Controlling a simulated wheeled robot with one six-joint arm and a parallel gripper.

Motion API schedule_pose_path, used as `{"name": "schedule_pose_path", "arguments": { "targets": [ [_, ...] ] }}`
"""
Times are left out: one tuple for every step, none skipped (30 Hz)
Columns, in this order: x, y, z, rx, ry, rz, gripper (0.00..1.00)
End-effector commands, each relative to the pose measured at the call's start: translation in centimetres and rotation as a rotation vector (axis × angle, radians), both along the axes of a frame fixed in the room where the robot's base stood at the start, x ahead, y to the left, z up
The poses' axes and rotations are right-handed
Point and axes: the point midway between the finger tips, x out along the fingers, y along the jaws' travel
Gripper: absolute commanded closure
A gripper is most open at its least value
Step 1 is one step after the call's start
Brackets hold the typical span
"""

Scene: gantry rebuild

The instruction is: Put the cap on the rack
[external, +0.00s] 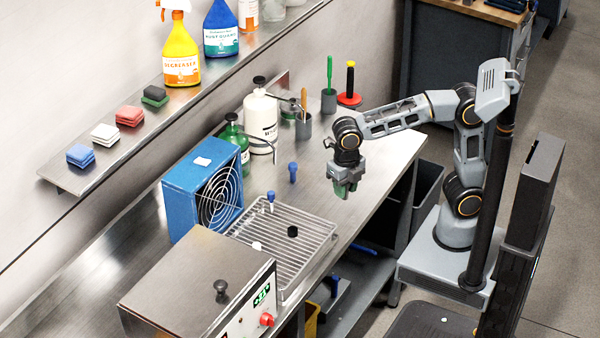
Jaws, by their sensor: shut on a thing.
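My gripper (345,188) points down above the steel bench, to the right of the wire rack (325,247). It is shut on a small, dark greenish thing, taken to be the cap, mostly hidden between the fingers. The gripper is apart from the rack. On the rack are a black piece (292,231), a small white piece (257,246) and a blue piece (271,197) near its back edge.
A blue fan (190,200) stands behind the rack, and a steel box with a lid knob (190,290) in front left. A blue piece (292,171), a white bottle (261,122) and a green bottle (233,140) stand behind. Bare bench (385,160) lies right of my gripper.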

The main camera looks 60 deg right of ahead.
Motion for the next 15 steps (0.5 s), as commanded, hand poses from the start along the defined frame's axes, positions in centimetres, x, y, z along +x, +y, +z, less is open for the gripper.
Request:
{"name": "schedule_pose_path", "arguments": {
  "targets": [
    [1.1,0.7,-0.5,-0.003,0.003,-0.002,0.92],
    [1.8,1.2,-0.8,-0.003,0.003,-0.002,0.92],
    [2.6,1.7,-1.2,-0.003,0.003,-0.003,0.92],
    [3.2,2.1,-1.5,-0.002,0.003,-0.003,0.92],
    [3.5,2.3,-2.4,-0.003,0.005,-0.003,0.92],
    [3.9,2.6,-3.1,-0.004,0.004,-0.003,0.92],
    [4.2,2.9,-3.6,-0.003,0.003,-0.003,0.92],
    [4.6,3.1,-4.1,-0.002,0.003,-0.003,0.92],
    [5.0,3.4,-4.6,-0.001,0.002,-0.003,0.92],
    [5.2,3.6,-5.0,-0.001,0.002,-0.003,0.92],
    [5.5,3.7,-5.3,-0.001,0.001,-0.003,0.92],
    [5.7,3.9,-5.8,-0.001,0.002,-0.003,0.92],
    [5.9,4.0,-6.0,-0.001,0.001,-0.003,0.92],
    [6.0,4.1,-6.2,0.000,0.000,-0.003,0.92],
    [6.2,4.2,-6.4,0.000,0.000,-0.003,0.92]
  ]
}}
